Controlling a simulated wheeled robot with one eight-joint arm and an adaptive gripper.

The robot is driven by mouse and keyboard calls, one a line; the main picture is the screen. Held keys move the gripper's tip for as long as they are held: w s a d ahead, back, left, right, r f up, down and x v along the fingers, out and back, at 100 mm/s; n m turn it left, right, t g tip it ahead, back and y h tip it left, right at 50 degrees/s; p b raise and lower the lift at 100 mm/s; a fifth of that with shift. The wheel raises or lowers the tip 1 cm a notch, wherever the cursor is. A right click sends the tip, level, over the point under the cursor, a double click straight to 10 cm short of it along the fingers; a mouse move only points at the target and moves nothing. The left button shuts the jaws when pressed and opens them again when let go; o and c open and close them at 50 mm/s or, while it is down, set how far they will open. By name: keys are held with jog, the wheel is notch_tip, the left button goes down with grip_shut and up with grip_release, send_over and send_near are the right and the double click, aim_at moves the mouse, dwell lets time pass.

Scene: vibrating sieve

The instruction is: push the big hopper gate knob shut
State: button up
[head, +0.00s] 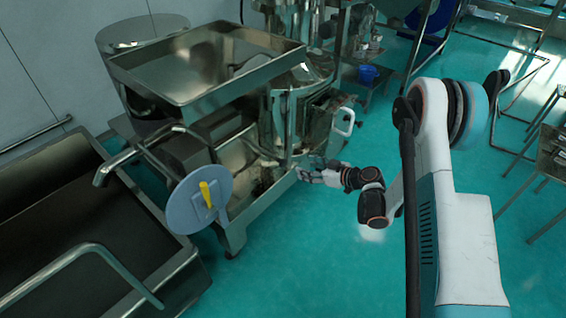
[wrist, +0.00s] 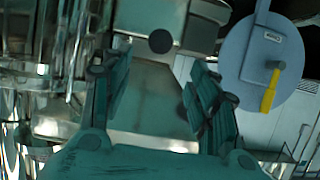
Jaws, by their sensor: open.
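A dark round knob (wrist: 160,41) shows in the wrist view, just beyond and between my fingertips, in front of a shiny metal body. It looks like the hopper gate knob. I cannot tell whether the gripper touches it. My gripper (wrist: 160,65) is open, with nothing seen between its fingers. In the head view my gripper (head: 304,174) is beside the lower part of the steel sieve machine (head: 290,120). The knob cannot be made out in the head view.
A blue-grey disc (head: 183,212) with a yellow handle (head: 207,194) stands left of my gripper. A wide steel tray (head: 215,65) sits above it. A dark sink (head: 60,215) is at the left.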

aim_at(285, 163)
jog(key=x, duration=1.1)
jog(key=shift+w+a+f, duration=0.15)
jog(key=shift+a+f, duration=0.05)
jog(key=shift+f, duration=0.15)
jog(key=shift+x, duration=0.85)
jog(key=shift+a+r, duration=0.1)
jog(key=shift+r, duration=0.05)
